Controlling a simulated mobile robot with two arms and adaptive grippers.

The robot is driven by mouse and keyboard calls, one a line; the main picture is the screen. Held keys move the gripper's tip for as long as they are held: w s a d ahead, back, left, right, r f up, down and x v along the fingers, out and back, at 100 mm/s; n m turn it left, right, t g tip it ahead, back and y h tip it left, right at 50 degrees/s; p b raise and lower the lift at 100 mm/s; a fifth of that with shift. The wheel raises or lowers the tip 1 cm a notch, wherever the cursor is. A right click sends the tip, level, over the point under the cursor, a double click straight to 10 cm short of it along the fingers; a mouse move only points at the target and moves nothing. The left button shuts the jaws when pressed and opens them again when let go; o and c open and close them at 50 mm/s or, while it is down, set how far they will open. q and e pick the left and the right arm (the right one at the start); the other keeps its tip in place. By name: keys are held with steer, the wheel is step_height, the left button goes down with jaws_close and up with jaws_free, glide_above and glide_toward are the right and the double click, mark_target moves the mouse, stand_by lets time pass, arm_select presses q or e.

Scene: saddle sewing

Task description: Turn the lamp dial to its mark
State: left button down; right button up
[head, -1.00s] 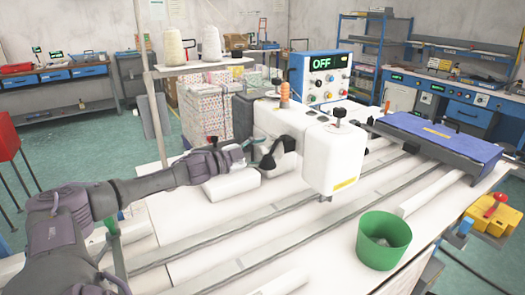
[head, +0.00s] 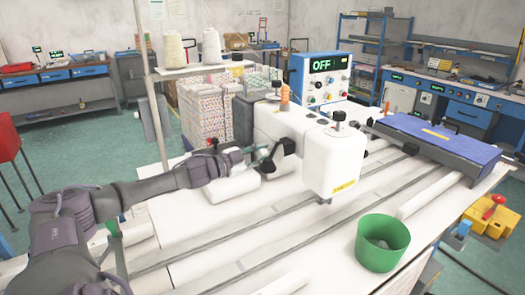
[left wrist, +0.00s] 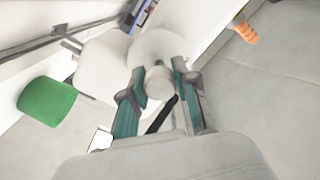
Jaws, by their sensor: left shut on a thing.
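My left gripper (head: 264,154) reaches in from the left to the near-left side of the white sewing machine (head: 335,160). A small black lamp-like part (head: 287,147) on a dark arm sits at the gripper's tips. In the left wrist view, the two teal fingers (left wrist: 158,77) are shut on a small pale round knob (left wrist: 158,88), which appears to be the lamp dial. A black stem (left wrist: 160,116) shows just below it. No mark on the dial can be made out. My right gripper is not in view.
A green bin (head: 382,243) stands on the white table at the front right. A control box (head: 319,77) reading OFF stands behind.

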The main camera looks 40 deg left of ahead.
arm_select(q)
steer(key=n+p, duration=0.6)
steer(key=shift+r, duration=0.25)
steer(key=n+p, duration=0.2)
steer(key=n, duration=0.1)
steer(key=shift+n, duration=0.3)
steer(key=shift+f+n+p, duration=0.15)
steer(key=shift+n+p, duration=0.65)
steer(key=shift+n, duration=1.2)
steer(key=c, duration=0.8)
jaws_free()
steer(key=shift+c, duration=0.2)
steer(key=shift+f, duration=0.1)
